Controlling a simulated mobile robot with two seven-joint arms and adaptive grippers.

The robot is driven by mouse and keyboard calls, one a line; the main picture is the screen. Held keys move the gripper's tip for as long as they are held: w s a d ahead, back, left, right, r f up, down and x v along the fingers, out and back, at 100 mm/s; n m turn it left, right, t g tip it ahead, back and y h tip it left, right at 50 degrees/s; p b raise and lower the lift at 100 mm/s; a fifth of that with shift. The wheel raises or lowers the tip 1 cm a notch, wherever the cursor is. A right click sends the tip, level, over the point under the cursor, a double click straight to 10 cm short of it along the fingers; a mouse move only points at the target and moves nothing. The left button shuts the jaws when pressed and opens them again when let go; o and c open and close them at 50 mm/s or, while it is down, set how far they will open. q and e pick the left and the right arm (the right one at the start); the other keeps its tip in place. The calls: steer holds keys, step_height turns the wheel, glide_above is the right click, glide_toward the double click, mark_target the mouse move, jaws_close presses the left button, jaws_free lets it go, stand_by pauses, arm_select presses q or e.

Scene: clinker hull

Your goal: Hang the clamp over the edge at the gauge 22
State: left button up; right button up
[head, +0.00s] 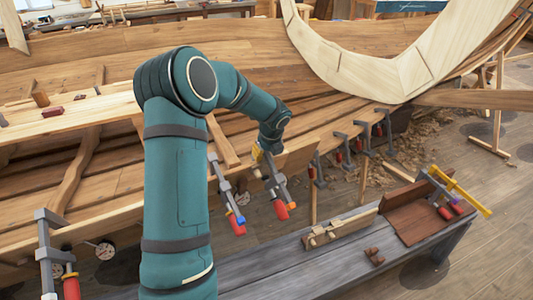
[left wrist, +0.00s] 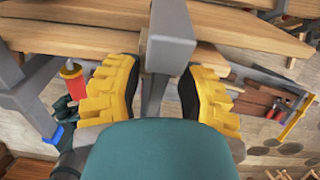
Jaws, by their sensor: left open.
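My left gripper (head: 259,154) is at the hull's plank edge (head: 298,152) in the head view, mostly hidden by my arm. In the left wrist view its yellow-padded fingers (left wrist: 160,82) are open, one on each side of a grey clamp (left wrist: 172,42), with visible gaps. This clamp (head: 274,180) appears to hang over the plank edge, its red handle (head: 281,210) low. A second clamp (head: 222,185) with a blue end hangs just left of it. A round gauge (head: 242,198) shows between them; its number is unreadable. My right gripper is not in view.
More clamps (head: 344,150) hang along the edge to the right, and one (head: 45,250) at the lower left near another round gauge (head: 105,250).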

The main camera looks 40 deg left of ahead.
arm_select(q)
steer(key=v, duration=1.1)
steer(key=shift+r, duration=0.2)
steer(key=shift+d, duration=0.1)
steer(key=s+d+f+n+h+b, duration=0.3)
steer(key=d+f+n+h, duration=0.45)
steer(key=d+f, duration=1.4)
steer(key=s+d+f+n+b, duration=0.2)
steer(key=s+d+f+n, duration=0.9)
steer(key=n, duration=0.5)
steer(key=s+f, duration=0.2)
steer(key=s, duration=0.1)
steer(key=shift+s+d+f+b, duration=0.15)
steer(key=shift+d+f+b, duration=0.15)
steer(key=shift+d+f, duration=0.1)
steer(key=shift+a+n, duration=0.1)
steer(key=shift+n, duration=0.15)
